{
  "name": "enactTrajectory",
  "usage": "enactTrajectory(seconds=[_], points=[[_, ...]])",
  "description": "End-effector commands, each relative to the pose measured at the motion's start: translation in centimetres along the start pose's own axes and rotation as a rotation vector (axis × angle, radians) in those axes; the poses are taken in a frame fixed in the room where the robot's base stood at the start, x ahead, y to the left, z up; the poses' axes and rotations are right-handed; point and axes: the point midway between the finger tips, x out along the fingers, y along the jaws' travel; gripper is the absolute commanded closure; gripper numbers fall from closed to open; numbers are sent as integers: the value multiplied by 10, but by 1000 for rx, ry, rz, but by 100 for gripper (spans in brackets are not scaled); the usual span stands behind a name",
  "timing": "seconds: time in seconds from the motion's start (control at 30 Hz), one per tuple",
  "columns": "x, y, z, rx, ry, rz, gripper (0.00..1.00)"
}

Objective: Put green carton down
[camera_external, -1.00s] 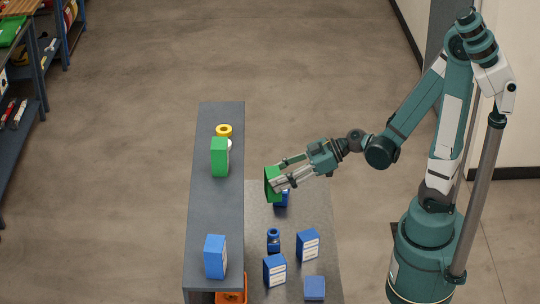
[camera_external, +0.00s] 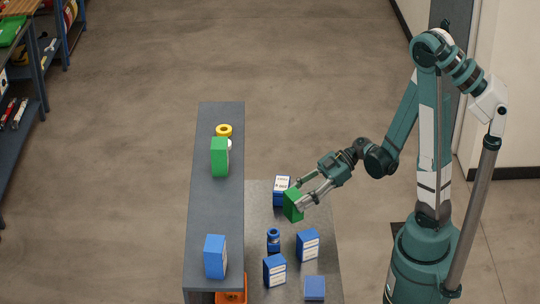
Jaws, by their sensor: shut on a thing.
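My gripper (camera_external: 301,195) is shut on a green carton (camera_external: 292,206) over the grey mat (camera_external: 259,203) to the right of the dark shelf. The carton is slightly tilted, and part of it is hidden by the fingers. I cannot tell whether it touches the mat. A blue and white carton (camera_external: 281,190) stands just behind and left of it. Another green carton (camera_external: 219,157) stands upright on the shelf top (camera_external: 214,208).
On the mat nearby are a blue bottle-like item (camera_external: 273,240) and blue cartons (camera_external: 308,245), (camera_external: 274,270), with a blue box (camera_external: 314,288) at the front. The shelf top holds a yellow ring (camera_external: 224,130) and a blue carton (camera_external: 215,256). An orange bin (camera_external: 231,290) sits below.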

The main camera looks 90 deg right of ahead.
Motion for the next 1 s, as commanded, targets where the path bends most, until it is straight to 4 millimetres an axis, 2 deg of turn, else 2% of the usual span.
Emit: enactTrajectory(seconds=[0.03,0.1,0.63,1.0], points=[[-3,-1,8,-10,0,-26,72],[-8,-4,9,-25,0,-65,72],[-58,-14,4,-103,-1,-252,72],[-68,-16,1,-114,-1,-276,72]])
